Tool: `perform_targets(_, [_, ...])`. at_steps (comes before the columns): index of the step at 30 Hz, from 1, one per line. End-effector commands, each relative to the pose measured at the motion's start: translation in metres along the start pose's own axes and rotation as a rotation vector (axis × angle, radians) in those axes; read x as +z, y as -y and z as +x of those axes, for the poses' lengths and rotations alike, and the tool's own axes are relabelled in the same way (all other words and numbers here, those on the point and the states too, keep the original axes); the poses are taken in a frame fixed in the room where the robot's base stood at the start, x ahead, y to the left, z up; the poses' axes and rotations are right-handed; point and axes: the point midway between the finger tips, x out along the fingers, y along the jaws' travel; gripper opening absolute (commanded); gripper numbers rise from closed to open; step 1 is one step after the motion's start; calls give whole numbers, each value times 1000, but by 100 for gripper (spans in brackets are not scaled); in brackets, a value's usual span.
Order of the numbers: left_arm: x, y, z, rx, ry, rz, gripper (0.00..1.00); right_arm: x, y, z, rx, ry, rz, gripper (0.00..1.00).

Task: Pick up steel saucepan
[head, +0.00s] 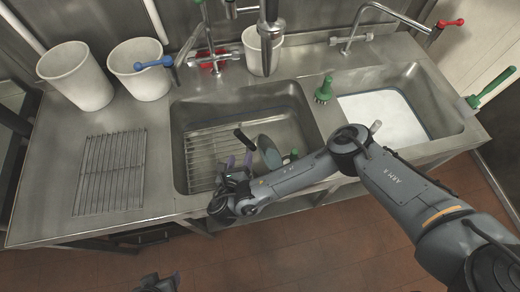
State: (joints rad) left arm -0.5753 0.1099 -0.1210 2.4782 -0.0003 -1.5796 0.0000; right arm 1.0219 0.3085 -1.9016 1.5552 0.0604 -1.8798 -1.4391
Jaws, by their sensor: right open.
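The steel saucepan (269,148) appears to be the grey, rounded piece in the left sink basin, with a dark handle (243,138) sticking up to its left. It is small in view and partly hidden, so its exact outline is unclear. My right gripper (238,162) is open at the near side of the left basin, its pale purple fingertips just below the handle. I cannot tell whether they touch it. My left gripper (160,282) shows only in part at the bottom edge, away from the sink, and its jaws are unclear.
A wire rack (205,150) lies in the left basin (184,115); another rack (110,170) lies on the left drainboard. White buckets (75,77) stand behind. Taps (208,40) rise over the basins. The right basin (445,112) holds pale water.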

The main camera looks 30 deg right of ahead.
Motion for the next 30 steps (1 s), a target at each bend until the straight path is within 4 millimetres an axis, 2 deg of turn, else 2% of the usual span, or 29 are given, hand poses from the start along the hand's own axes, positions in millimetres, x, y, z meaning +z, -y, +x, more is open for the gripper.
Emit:
perform_targets(9, [2, 3, -6, -10, 8, 11, 57, 1, 1, 41, -3, 0, 1, 57])
perform_targets(17, [1, 4, -9, -11, 7, 13, 57, 2, 2, 55, -2, 0, 1, 57])
perform_targets(25, [-3, 3, -17, -7, 5, 7, 57, 2, 3, 88, -2, -1, 2, 57])
perform_targets(30, [-4, 1, -18, -2, 3, 1, 57, 1, 3, 100, -1, -1, 2, 57])
